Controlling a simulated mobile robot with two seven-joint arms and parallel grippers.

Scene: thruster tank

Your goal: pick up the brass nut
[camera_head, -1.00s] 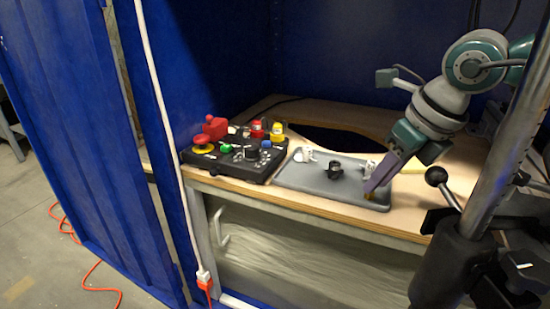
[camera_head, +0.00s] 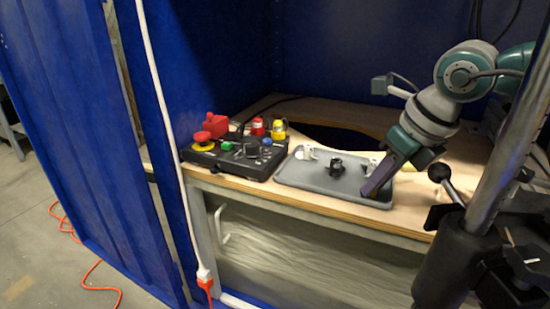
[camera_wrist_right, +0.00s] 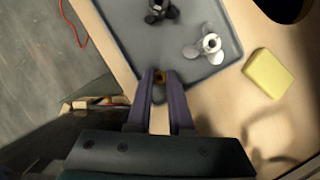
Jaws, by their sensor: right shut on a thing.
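The brass nut (camera_wrist_right: 159,77) is small and golden, between my right fingertips in the right wrist view, near the corner of the grey tray (camera_head: 310,182). My right gripper (camera_head: 369,192) has purple fingers pointing down at the tray's front right corner, and it is shut on the nut. The fingers hide the nut in the head view. I cannot tell whether the nut touches the tray. My left gripper is not in view.
A black propeller (camera_head: 336,167) and a white one (camera_wrist_right: 207,44) lie on the tray near my right gripper. A yellow block (camera_wrist_right: 268,73) lies beside the tray. A black control box (camera_head: 232,160) stands left of it. A metal post (camera_head: 490,150) stands at right.

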